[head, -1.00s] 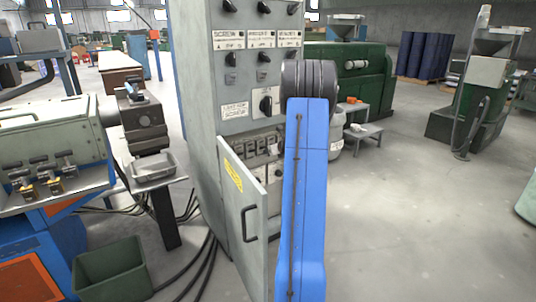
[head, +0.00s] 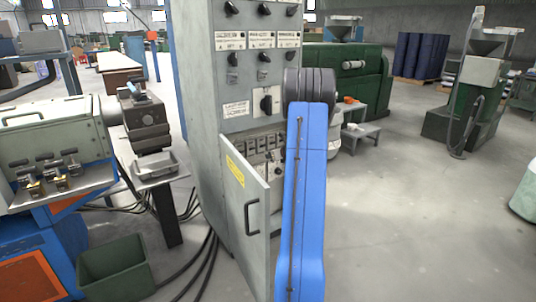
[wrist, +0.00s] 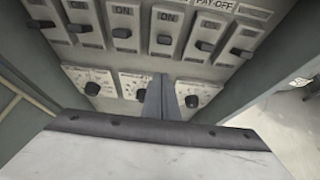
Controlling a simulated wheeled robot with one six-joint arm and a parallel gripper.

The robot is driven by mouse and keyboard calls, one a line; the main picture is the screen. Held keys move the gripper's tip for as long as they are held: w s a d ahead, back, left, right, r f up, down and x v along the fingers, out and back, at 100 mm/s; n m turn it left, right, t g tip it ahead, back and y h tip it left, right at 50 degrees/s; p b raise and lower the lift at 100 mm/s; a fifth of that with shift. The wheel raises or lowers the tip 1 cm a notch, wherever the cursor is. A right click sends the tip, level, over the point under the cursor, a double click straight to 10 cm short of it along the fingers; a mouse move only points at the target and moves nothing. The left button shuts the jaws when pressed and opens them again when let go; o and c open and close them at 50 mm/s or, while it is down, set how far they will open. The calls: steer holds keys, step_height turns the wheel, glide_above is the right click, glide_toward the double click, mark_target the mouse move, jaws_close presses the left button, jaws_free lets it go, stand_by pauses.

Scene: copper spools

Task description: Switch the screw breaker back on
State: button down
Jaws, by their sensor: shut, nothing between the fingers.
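The cabinet's lower compartment stands open in the head view, with a row of breakers (head: 258,145) inside, partly behind my blue arm. In the wrist view the breakers show as pale plates with dark toggles (wrist: 164,40), several marked ON. One label reads PAY-OFF; most name labels are cut off at the top, so I cannot tell which is the screw breaker. My gripper (wrist: 158,92) is shut and empty, its dark fingers pointing at the panel below the breaker row, between two round knobs. The arm hides it in the head view.
The cabinet door (head: 245,215) hangs open left of my arm. Round black knobs (wrist: 92,88) sit below the breakers. A green bin (head: 115,268) and black cables lie on the floor to the left.

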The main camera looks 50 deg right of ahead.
steer(key=s+a+r, duration=0.1)
steer(key=s+r, duration=0.5)
steer(key=r, duration=0.1)
steer(key=shift+s+a+r, duration=0.25)
steer(key=shift+a, duration=0.05)
stand_by(0.5)
